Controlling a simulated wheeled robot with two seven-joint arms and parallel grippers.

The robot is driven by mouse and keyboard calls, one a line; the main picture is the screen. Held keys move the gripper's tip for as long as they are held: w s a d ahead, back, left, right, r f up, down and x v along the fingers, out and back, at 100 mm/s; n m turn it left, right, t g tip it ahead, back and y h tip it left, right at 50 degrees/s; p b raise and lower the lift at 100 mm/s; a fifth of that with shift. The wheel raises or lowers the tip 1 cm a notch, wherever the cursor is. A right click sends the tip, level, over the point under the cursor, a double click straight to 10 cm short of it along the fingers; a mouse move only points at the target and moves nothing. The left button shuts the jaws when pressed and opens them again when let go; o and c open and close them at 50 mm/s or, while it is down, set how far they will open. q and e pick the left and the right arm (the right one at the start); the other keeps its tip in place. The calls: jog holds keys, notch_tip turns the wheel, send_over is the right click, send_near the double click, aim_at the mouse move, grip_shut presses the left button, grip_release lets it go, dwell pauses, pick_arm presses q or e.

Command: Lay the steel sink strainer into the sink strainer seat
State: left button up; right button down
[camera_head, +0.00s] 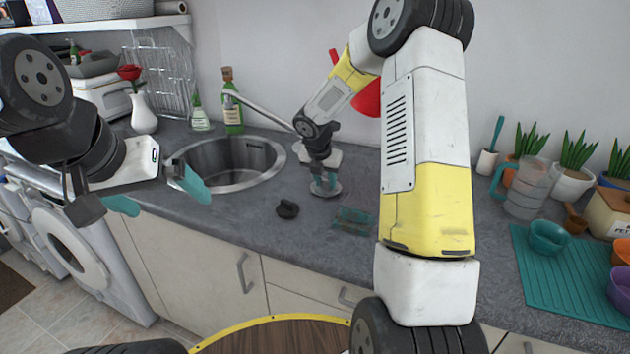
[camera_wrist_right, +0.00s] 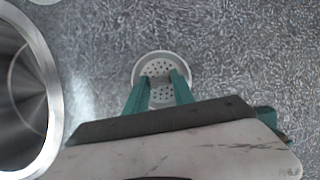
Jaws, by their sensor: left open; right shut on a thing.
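The steel sink strainer (camera_head: 326,189) is a small round perforated disc at the counter, right of the sink (camera_head: 272,165). My right gripper (camera_head: 322,178) is shut on it. In the right wrist view the teal fingers (camera_wrist_right: 160,85) lie over the strainer (camera_wrist_right: 160,58), whose pale rim and holes show between and beyond them. The sink's steel rim (camera_wrist_right: 55,95) is at the left of that view. The strainer seat cannot be made out in either view. My left gripper (camera_head: 157,194) is open and empty in front of the sink's left side.
A black stopper (camera_head: 287,209) and a clear teal dish (camera_head: 352,218) lie on the counter near the front. A green bottle (camera_head: 233,115) and a smaller bottle (camera_head: 199,117) stand behind the sink. A pitcher (camera_head: 525,188), bowls and plants fill the right side.

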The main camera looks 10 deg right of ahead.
aim_at(326, 182)
jog(key=shift+r, duration=0.2)
jog(key=shift+r, duration=1.6)
jog(key=c, duration=1.8)
grip_release()
grip_shut()
